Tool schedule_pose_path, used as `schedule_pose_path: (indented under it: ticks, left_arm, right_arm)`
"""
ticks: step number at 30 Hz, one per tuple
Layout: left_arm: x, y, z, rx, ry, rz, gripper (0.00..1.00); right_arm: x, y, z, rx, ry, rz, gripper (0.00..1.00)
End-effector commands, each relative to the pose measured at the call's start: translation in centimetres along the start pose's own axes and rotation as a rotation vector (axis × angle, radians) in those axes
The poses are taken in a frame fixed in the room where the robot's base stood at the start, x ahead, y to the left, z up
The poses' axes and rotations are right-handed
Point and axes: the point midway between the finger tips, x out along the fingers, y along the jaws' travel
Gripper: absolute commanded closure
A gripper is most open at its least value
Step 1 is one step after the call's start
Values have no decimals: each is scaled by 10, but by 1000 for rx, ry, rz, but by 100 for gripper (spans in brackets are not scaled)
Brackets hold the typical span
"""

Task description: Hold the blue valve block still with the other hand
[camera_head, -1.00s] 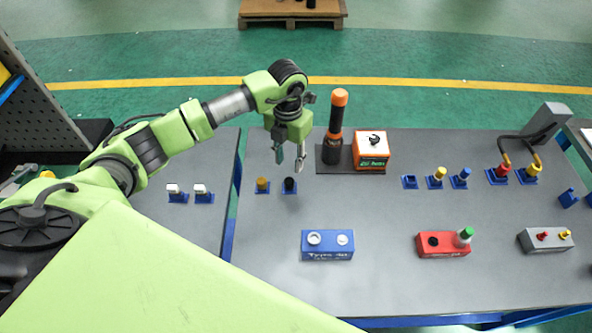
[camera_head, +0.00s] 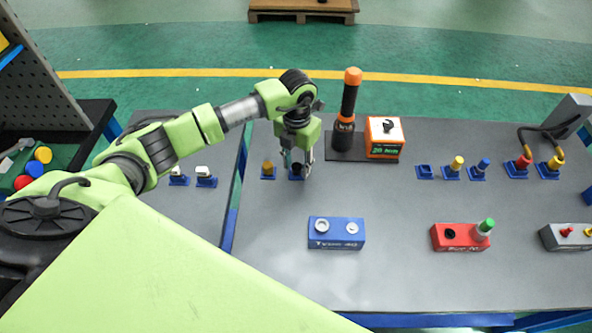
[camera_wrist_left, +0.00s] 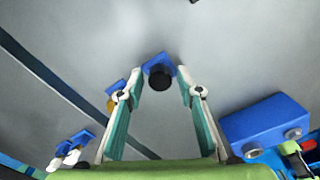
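The blue valve block (camera_head: 336,236) lies near the middle front of the table, with two pale round fittings on top. It also shows at the right of the left wrist view (camera_wrist_left: 262,122). My left gripper (camera_head: 300,165) is away from it, farther back, pointing down at a black round piece on a small blue base. In the left wrist view its fingers (camera_wrist_left: 157,92) are spread, and the black piece (camera_wrist_left: 160,78) is near the gap between the tips. Nothing is gripped. I cannot make out my right gripper in either view.
A yellow piece (camera_head: 268,168) stands on a blue base just left of the gripper. A black and orange tool (camera_head: 347,105) and an orange box (camera_head: 384,138) stand to its right. A red block (camera_head: 460,237) sits farther right. The table around the blue block is clear.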

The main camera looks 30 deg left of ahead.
Motion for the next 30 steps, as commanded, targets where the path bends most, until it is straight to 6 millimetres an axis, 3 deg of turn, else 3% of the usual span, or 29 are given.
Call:
schedule_pose_path:
  ticks: [3,7,8,16,30]
  left_arm:
    - [-1,0,0,0,0,0,67]
    - [-1,0,0,0,0,0,98]
    - [-1,0,0,0,0,0,100]
    - [-4,0,0,0,-1,0,100]
    - [-28,0,0,0,-1,-1,100]
  right_arm:
    - [-1,-1,4,0,-6,-1,60]
    - [-1,-1,7,0,-11,-1,60]
    - [-1,-1,8,0,-11,-1,60]
    - [-3,1,8,0,-12,1,60]
    - [-19,4,6,0,-11,4,60]
